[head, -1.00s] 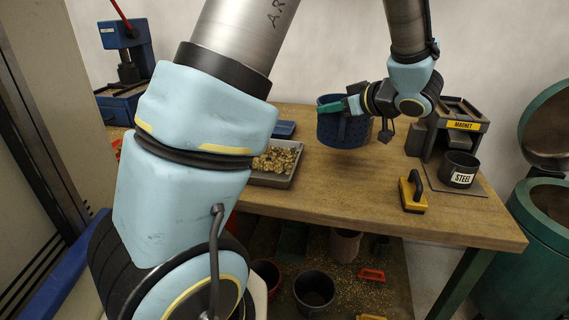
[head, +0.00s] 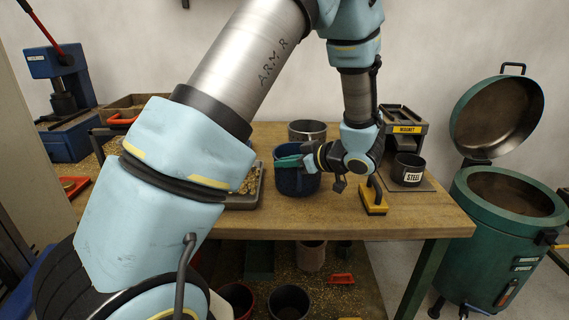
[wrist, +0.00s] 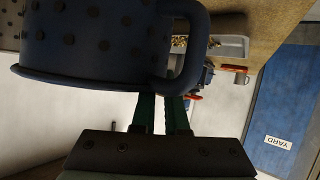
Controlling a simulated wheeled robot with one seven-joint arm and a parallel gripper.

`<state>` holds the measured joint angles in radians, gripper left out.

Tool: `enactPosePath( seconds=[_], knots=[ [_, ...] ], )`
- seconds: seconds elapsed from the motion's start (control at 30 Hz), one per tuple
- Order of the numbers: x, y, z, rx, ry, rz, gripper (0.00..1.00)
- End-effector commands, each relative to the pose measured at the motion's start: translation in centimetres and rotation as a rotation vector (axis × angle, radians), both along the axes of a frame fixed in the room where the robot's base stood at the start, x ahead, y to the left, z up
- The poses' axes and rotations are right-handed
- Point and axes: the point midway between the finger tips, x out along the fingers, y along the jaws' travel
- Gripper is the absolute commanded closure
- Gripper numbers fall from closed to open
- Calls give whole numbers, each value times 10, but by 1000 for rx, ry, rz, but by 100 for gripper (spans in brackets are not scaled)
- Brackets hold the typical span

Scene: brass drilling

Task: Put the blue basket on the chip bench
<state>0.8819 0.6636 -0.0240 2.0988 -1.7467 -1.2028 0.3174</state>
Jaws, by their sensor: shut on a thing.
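The blue basket (head: 297,183) is a dark blue perforated tub with a side handle. It is upright over the middle of the wooden chip bench (head: 330,220), right of the chip tray; I cannot tell if its base touches the top. My gripper (head: 288,161), with green fingers, is shut on it at its upper part. In the wrist view the basket (wrist: 90,45) fills the upper left, its handle (wrist: 196,45) reaching down between the green fingers (wrist: 165,105). The exact grip point is partly hidden.
A grey tray (head: 245,200) of brass chips is partly behind my arm. A metal pot (head: 307,131) stands behind the basket. A yellow-handled block (head: 373,198), a STEEL cup (head: 408,170) and a magnet stand (head: 405,130) are to the right. Beyond stands a green lidded drum (head: 505,240).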

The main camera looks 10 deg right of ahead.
Motion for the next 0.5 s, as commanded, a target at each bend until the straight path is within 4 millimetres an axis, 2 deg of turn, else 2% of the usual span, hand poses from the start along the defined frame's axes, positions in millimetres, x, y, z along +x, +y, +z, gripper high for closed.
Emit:
enactPosePath(
  seconds=[0.43, 0.47, 0.5],
  knots=[
    [0, 0, -8, -1, -3, 1, 100],
    [0, 0, -9, -1, -1, 1, 88],
    [0, 0, -9, -1, -1, 1, 83]
  ],
)
